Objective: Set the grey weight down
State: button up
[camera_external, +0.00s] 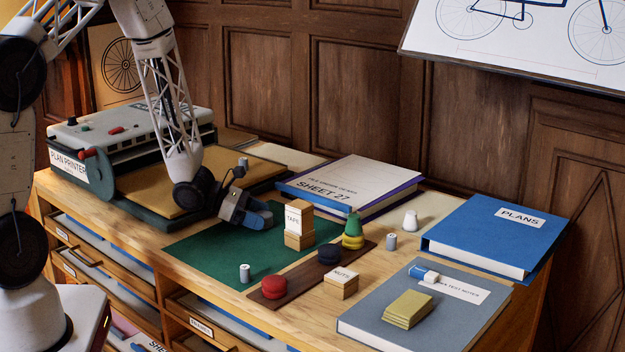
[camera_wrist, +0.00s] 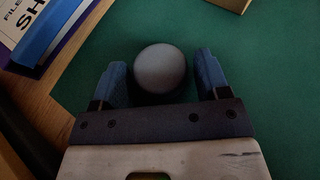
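A round grey weight (camera_wrist: 160,72) lies between the two blue fingers of my gripper (camera_wrist: 162,75) in the wrist view. A narrow strip of green shows on each side of it, so the fingers look apart from it. In the external view my gripper (camera_external: 262,216) is low over the green mat (camera_external: 205,250), left of the tape box. The weight between the fingers is hidden there. I cannot tell if its underside rests on the mat. Other small grey cylinders stand at the mat's front (camera_external: 245,273) and right of the green-and-yellow piece (camera_external: 391,241).
The tape box (camera_external: 299,218) stands close right of my gripper. The Sheet 27 book (camera_external: 345,180) lies behind, the plan printer (camera_external: 130,140) to the left. A brown strip (camera_external: 297,279) holds red, dark and green-yellow pieces. The mat's front left is mostly clear.

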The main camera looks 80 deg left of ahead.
jog(key=shift+o, duration=0.6)
jog(key=shift+r, duration=0.2)
jog(key=shift+s+a+r, duration=0.1)
jog(key=shift+s+r, duration=0.05)
jog(key=shift+s, duration=0.35)
jog(key=v, duration=0.4)
notch_tip(320, 180, up, 7)
dwell(0.6)
